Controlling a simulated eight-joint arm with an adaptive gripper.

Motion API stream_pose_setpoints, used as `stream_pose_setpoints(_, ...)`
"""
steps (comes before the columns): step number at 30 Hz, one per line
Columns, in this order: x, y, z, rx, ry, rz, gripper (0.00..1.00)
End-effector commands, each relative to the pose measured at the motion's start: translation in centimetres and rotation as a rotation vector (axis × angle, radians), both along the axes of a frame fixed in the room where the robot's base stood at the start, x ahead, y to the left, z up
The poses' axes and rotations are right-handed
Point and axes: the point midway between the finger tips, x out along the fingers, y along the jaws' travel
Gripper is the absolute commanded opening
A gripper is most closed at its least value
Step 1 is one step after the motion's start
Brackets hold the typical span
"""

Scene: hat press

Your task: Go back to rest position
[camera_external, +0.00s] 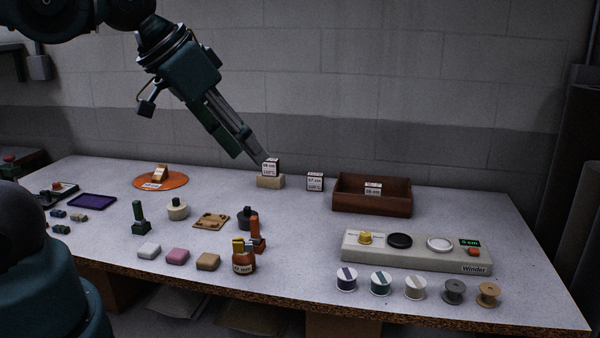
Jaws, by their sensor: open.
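My gripper (250,156) reaches down from the upper left over the back of the table. Its fingertips are close to a small white labelled cube (271,167) that sits on a beige block (270,182). I cannot tell from this view whether the fingers touch the cube. The gripper is open. A second labelled cube (314,181) stands on the table just to the right, apart from the gripper.
A brown wooden box (372,208) with a labelled cube inside stands at the back right. A pale winder panel (415,258) and several spools lie in front. An orange disc (160,181) is at the back left; small tools and blocks fill the middle.

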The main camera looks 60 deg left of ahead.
Motion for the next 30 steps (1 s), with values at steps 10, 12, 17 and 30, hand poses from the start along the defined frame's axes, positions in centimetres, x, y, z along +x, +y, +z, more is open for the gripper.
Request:
stream_pose_setpoints(10,0.0,0.0,-2.5,0.0,0.0,0.0,0.43)
stream_pose_setpoints(12,0.0,0.0,-2.4,0.0,0.0,0.0,0.43)
stream_pose_setpoints(17,0.0,0.0,-2.4,0.0,0.0,0.0,0.43)
stream_pose_setpoints(30,0.0,0.0,-2.4,0.0,0.0,0.0,0.43)
